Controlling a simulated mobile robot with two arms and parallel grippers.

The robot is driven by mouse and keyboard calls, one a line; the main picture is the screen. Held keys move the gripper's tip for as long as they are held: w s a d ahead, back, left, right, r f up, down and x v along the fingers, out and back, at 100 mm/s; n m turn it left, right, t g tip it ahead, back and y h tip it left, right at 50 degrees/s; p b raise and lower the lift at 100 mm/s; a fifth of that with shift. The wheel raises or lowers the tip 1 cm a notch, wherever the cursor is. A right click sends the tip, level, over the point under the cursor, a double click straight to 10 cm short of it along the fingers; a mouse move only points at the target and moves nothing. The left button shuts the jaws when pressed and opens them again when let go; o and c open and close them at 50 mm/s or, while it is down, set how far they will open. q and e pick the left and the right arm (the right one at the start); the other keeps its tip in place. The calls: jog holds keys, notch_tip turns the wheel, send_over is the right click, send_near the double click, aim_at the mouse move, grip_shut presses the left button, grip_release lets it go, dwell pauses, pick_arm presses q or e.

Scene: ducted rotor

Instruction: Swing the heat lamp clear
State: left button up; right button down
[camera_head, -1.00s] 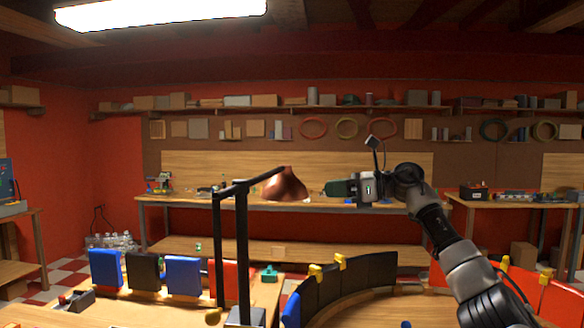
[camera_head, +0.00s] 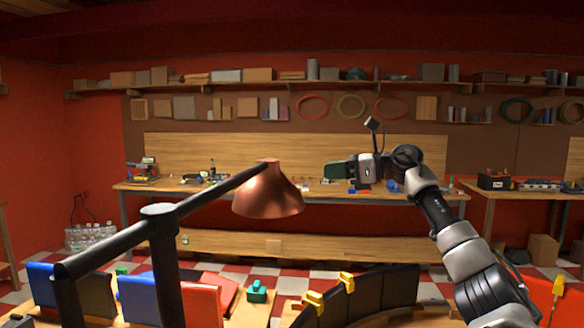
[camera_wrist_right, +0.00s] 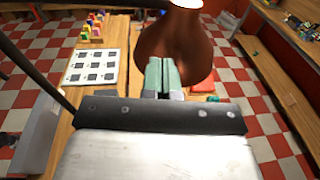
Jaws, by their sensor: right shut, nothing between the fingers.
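The heat lamp has a copper, bell-shaped shade (camera_head: 268,192) on a black arm (camera_head: 205,197) that comes in from the lower left. The black arm joins an upright black post (camera_head: 165,265). My right gripper (camera_head: 335,170) has green finger pads and is shut and empty. In the head view it shows just right of the shade, with a small gap between them in the picture. In the right wrist view the closed green fingers (camera_wrist_right: 162,75) overlap the copper shade (camera_wrist_right: 180,48), which is just beyond them; contact cannot be told. My left gripper is not in view.
A curved black wall with yellow clamps (camera_head: 345,285) stands below my right arm. Blue, black and red panels (camera_head: 138,300) stand at the lower left. A long workbench (camera_head: 330,195) runs along the back wall. The wrist view shows a white tray of dark squares (camera_wrist_right: 92,66).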

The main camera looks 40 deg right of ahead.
jog(key=p, duration=0.3)
send_near(265, 169)
jog(key=p+x, duration=0.1)
jog(key=x, duration=0.1)
jog(key=p+x, duration=0.1)
jog(key=x, duration=0.1)
jog(key=p+x, duration=0.1)
jog(key=x, duration=0.1)
jog(key=shift+w+d+f+p, duration=0.15)
jog(key=shift+w+p, duration=0.15)
jog(key=shift+w, duration=0.15)
jog(key=shift+w+a, duration=0.2)
jog(key=shift+a, duration=0.1)
jog(key=shift+w+d+f, duration=0.1)
